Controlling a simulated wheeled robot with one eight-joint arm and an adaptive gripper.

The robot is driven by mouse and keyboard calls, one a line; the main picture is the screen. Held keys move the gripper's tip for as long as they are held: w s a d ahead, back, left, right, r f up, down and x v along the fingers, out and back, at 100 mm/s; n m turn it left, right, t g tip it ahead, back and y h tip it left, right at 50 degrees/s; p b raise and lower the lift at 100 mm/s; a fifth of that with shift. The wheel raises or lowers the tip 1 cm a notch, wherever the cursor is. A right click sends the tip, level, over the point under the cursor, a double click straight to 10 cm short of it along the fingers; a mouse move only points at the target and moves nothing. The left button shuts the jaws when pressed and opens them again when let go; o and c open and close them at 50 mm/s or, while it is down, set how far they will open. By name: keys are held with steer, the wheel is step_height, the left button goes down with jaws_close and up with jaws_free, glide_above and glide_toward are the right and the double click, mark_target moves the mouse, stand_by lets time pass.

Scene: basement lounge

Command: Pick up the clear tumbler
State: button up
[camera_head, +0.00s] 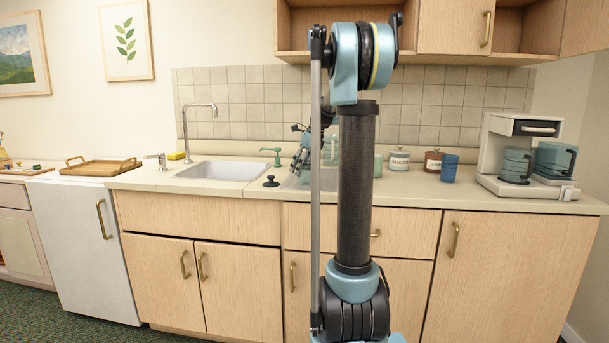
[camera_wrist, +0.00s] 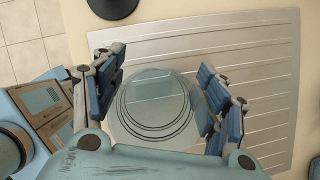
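The clear tumbler (camera_wrist: 152,108) shows in the wrist view as round, see-through rims. It stands on a ribbed metal drainboard (camera_wrist: 265,60). My gripper (camera_wrist: 162,88) is open, with one blue-padded finger on each side of the tumbler. Small gaps seem to show between the pads and the glass. The near side of the tumbler is hidden by my gripper's body. In the head view my gripper (camera_head: 305,150) is over the counter right of the sink, partly behind my arm. The tumbler cannot be made out clearly there.
A black stopper (camera_head: 271,182) lies left of the drainboard. A sink (camera_head: 222,170) with a tall faucet (camera_head: 198,106) is further left. Cabinets (camera_head: 455,25) hang above.

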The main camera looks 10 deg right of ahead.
steer(key=c, duration=0.8)
